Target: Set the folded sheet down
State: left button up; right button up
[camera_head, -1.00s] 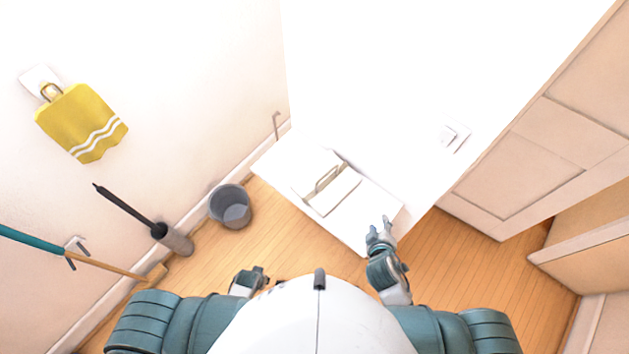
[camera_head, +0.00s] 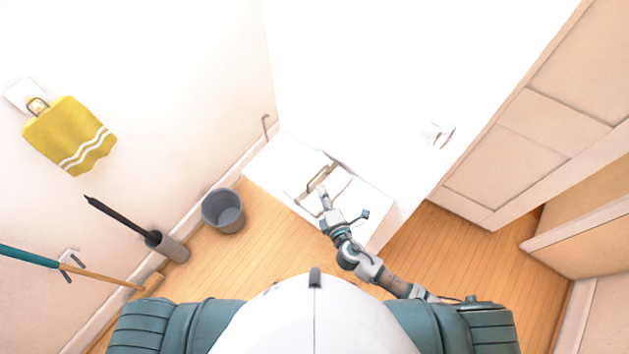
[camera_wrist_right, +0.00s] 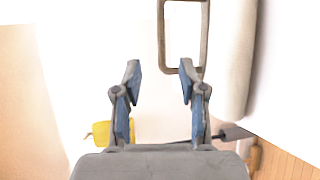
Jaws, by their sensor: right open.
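A flat white piece (camera_head: 338,187) lies beside a metal loop (camera_head: 317,178) on a white ledge (camera_head: 273,160). It may be the folded sheet, but white on white hides its edges and I cannot be sure. My right gripper (camera_head: 344,203) is over the ledge, near the loop, with its fingers spread. In the right wrist view my right gripper (camera_wrist_right: 160,68) is open with nothing between its fingers. The metal loop (camera_wrist_right: 183,40) shows just beyond the right finger there. My left gripper is out of view.
A grey bin (camera_head: 223,210) stands on the wooden floor left of the ledge. A brush in a grey holder (camera_head: 171,247) and a teal-handled tool (camera_head: 90,271) are further left. A yellow towel (camera_head: 70,136) hangs on the wall. Open floor lies right of the ledge.

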aim_at(319, 173)
jog(key=w, duration=0.3)
jog(key=shift+w+f, duration=0.4)
jog(key=x, duration=0.4)
jog(key=shift+w+a+f+p, duration=0.1)
jog(key=shift+w+a+p, duration=0.2)
jog(key=shift+w+a, duration=0.15)
jog(key=shift+a, duration=0.1)
jog(key=shift+d, duration=0.5)
grip_shut()
